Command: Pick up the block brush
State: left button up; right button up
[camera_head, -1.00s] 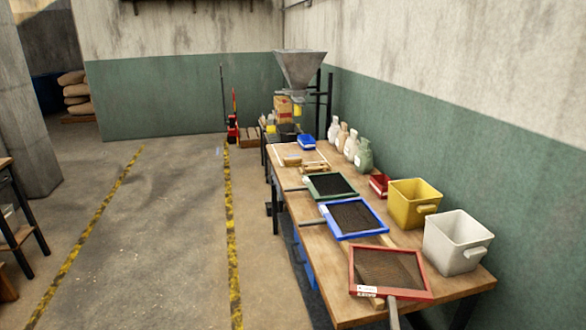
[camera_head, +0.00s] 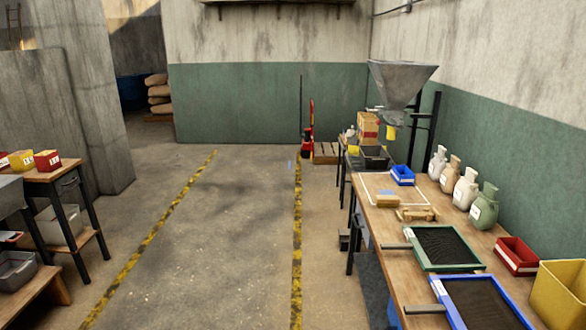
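Two small tan wooden pieces lie near the far end of the long wooden workbench (camera_head: 379,238) on the right. One is a yellowish block (camera_head: 387,201) inside a pale rectangular outline on the bench top. The other is a longer wooden piece (camera_head: 416,214) just in front of it. Either may be the block brush; they are too small for me to tell which. Neither of my grippers is in view.
Green-framed (camera_head: 438,247) and blue-framed (camera_head: 478,303) sieves lie on the bench, with handles over its left edge. Several bags (camera_head: 465,189), a red bin (camera_head: 516,255) and a yellow bin (camera_head: 561,293) line the wall side. The floor (camera_head: 225,235) between the yellow-black lines is clear.

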aim_at(391, 200)
jog(key=i+z, duration=0.15)
jog(key=i, duration=0.45)
jog(key=i+j+z, duration=0.15)
jog(key=i, duration=0.4)
jog(key=i+j+z, duration=0.15)
jog(key=i, duration=0.45)
jog(key=j, duration=0.1)
